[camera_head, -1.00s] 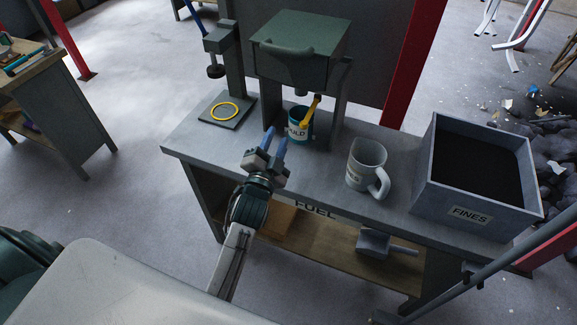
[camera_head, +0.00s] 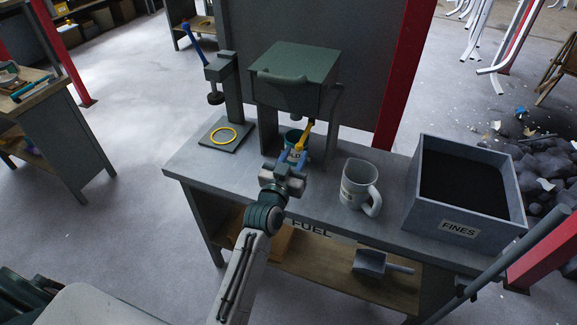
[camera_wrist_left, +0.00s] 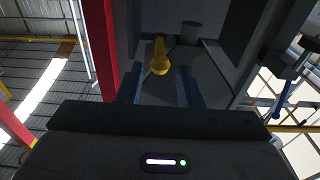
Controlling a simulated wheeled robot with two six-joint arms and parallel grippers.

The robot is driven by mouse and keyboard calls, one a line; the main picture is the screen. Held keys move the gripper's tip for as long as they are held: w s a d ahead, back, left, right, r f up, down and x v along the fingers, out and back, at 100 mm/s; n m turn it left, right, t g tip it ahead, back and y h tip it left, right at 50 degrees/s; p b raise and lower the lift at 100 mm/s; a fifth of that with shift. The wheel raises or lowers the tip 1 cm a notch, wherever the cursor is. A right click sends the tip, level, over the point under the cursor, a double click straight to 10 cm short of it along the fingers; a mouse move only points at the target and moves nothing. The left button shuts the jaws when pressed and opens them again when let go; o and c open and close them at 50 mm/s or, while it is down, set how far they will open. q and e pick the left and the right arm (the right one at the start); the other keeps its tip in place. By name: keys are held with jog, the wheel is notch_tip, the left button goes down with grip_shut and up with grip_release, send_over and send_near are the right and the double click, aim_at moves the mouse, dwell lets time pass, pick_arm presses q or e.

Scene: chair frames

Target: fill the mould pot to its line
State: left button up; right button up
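The teal mould pot (camera_head: 291,136) stands on the bench under the green hopper (camera_head: 296,75) and its spout. My left gripper hides most of the pot, including its label; its line and fill level cannot be seen. A yellow lever (camera_head: 307,131) hangs from the hopper beside the pot. My left gripper (camera_head: 293,156) is in front of the pot at the lever's lower end. In the left wrist view its blue fingers (camera_wrist_left: 161,88) are apart, with the yellow lever's end (camera_wrist_left: 160,62) showing between them. Whether they touch it cannot be told. My right gripper is out of view.
A pale grey mug (camera_head: 357,184) stands to the right on the bench (camera_head: 330,205). Further right is the dark-filled FINES bin (camera_head: 425,195). A yellow ring (camera_head: 223,136) lies on a plate at left. A scoop (camera_head: 371,262) lies on the lower shelf.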

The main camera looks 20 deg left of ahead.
pick_arm(q)
jog(key=shift+w, duration=1.15)
jog(key=shift+c, duration=0.4)
jog(key=c, duration=0.5)
jog(key=shift+o, duration=0.2)
jog(key=r+p, duration=0.2)
jog(key=r, duration=0.1)
jog(key=r+p, duration=0.2)
jog(key=shift+w, duration=0.3)
